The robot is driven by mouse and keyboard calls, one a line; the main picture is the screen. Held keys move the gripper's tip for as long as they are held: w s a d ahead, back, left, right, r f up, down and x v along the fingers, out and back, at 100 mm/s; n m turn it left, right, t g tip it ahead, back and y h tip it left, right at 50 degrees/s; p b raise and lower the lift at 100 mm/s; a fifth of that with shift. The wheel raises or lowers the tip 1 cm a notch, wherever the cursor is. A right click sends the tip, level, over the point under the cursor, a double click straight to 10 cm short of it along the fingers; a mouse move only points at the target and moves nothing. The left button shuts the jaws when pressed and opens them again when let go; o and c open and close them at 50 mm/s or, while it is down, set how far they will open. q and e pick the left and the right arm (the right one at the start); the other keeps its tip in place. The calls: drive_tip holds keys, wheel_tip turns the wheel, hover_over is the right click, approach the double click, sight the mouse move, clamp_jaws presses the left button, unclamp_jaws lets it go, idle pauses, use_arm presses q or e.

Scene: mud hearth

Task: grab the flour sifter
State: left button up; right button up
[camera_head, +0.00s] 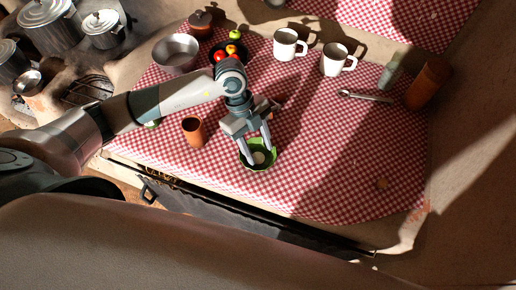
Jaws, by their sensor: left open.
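My left gripper (257,152) is open, pointing down, with its fingertips at a small green scalloped bowl (259,166). A pale round thing shows in the bowl between the fingers; I cannot tell whether the fingers touch it. No thing is clearly recognizable as a flour sifter. A wide grey metal bowl (175,54) stands at the back left of the table. A small brownish thing (273,104) shows just behind the left gripper, mostly hidden, and I cannot tell what it is. My right gripper is not in view.
The table has a red checkered cloth (330,180), clear at the front right. A terracotta cup (194,131) stands left of the gripper. Behind are a fruit bowl (217,58), two white mugs (285,45), tongs (366,96) and a tall brown cup (427,86). Metal pots (103,28) stand far left.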

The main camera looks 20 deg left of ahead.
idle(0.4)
use_arm(q)
drive_tip(key=b+v, duration=0.4)
drive_tip(key=v, duration=1.3)
drive_tip(key=shift+r, duration=0.15)
drive_tip(key=shift+a, duration=0.15)
